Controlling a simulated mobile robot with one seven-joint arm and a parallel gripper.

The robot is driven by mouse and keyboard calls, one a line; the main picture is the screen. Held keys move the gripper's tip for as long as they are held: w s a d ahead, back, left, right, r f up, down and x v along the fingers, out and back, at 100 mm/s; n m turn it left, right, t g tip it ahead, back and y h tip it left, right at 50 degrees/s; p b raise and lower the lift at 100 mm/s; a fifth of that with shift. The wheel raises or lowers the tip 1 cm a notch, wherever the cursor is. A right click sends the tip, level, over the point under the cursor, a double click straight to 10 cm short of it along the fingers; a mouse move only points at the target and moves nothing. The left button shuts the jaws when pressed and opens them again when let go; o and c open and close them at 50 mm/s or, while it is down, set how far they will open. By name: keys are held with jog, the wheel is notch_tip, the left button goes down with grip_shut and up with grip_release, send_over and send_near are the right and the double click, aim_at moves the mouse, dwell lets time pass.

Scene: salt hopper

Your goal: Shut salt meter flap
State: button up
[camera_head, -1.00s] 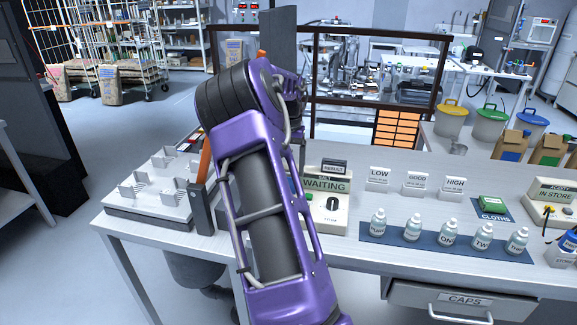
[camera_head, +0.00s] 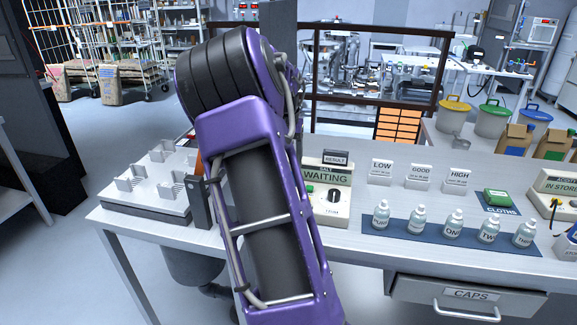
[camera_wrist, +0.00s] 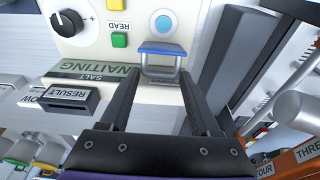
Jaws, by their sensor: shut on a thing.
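The salt meter (camera_head: 331,199) is a cream box on the bench with a green WAITING strip; my arm hides its left part in the head view. In the wrist view the meter (camera_wrist: 92,40) appears upside down. The gripper is hidden behind my arm in the head view.
The RESULT block (camera_wrist: 68,95) and a dark knob (camera_wrist: 67,22) lie close to the fingers. A tray with upright holders (camera_head: 150,185) is at the bench's left. Several bottles (camera_head: 453,222) stand on a blue mat at right. A dark post (camera_head: 198,203) stands left of my arm.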

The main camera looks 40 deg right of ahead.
jog(key=a+t+h+b, duration=0.1)
jog(key=b, duration=0.1)
jog(key=s+a+t+h+b, duration=0.1)
jog(key=b, duration=0.1)
jog(key=shift+s+f, duration=0.15)
jog(key=shift+s, duration=0.05)
jog(key=shift+s+a+f+t+h+b, duration=0.15)
jog(key=shift+s+a+t+h, duration=0.15)
jog(key=shift+a+t+h, duration=0.25)
jog(key=shift+s+a+t+h+b, duration=0.15)
jog(key=shift+s+a+t+h, duration=0.25)
jog(key=shift+h, duration=0.35)
jog(key=shift+s+a+f+t+h, duration=0.3)
jog(key=shift+s+f+t+h, duration=0.1)
jog(key=shift+t+h, duration=0.3)
jog(key=shift+s+a+f+t+h, duration=0.35)
jog(key=shift+t+h, duration=0.2)
jog(key=shift+h, duration=0.25)
jog(key=shift+s+a+f+t+h+b, duration=0.2)
jog(key=shift+s+f+t+h+b, duration=0.05)
jog(key=shift+f+t+h+b, duration=0.25)
jog(key=shift+s+a+f+t+h+b, duration=0.25)
jog(key=shift+f+t+h, duration=0.15)
jog(key=shift+h, duration=0.2)
jog(key=shift+s+a+f+t+h, duration=0.2)
jog(key=shift+f+t+h, duration=0.45)
jog(key=shift+h, duration=0.25)
jog(key=o, duration=1.1)
jog(key=shift+w, duration=0.1)
jog(key=shift+a, duration=0.15)
